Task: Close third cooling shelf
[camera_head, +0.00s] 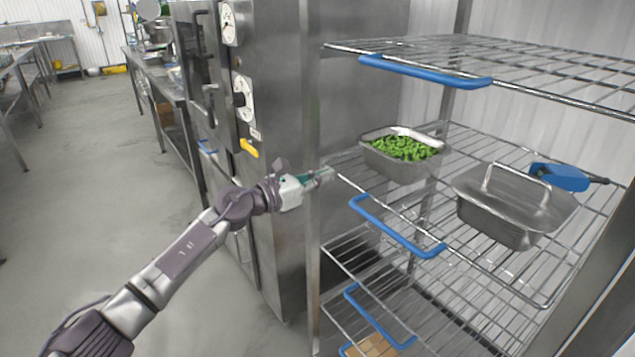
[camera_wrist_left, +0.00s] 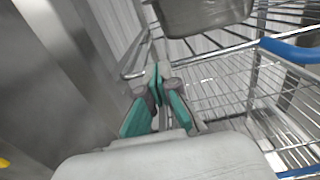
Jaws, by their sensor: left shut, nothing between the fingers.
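The cooling rack at the right has wire shelves with blue handles. The top shelf (camera_head: 560,62) is empty where it shows, with its blue handle (camera_head: 425,72) at the front. The shelf below it (camera_head: 480,262) bears two metal containers and has a blue handle (camera_head: 398,228). Lower shelves show beneath, with another blue handle (camera_head: 378,318). My left gripper (camera_head: 328,174) is shut and empty at the left front corner of the container shelf. The left wrist view shows its closed fingertips (camera_wrist_left: 158,76) close to the shelf's wire edge; I cannot tell whether they touch. My right gripper is not in view.
An open pan of green vegetables (camera_head: 402,158) and a lidded metal pan (camera_head: 515,205) stand on the shelf, with a blue handled tool (camera_head: 560,177) behind. A tall steel cabinet (camera_head: 280,120) stands directly left. The floor (camera_head: 90,190) further left is clear.

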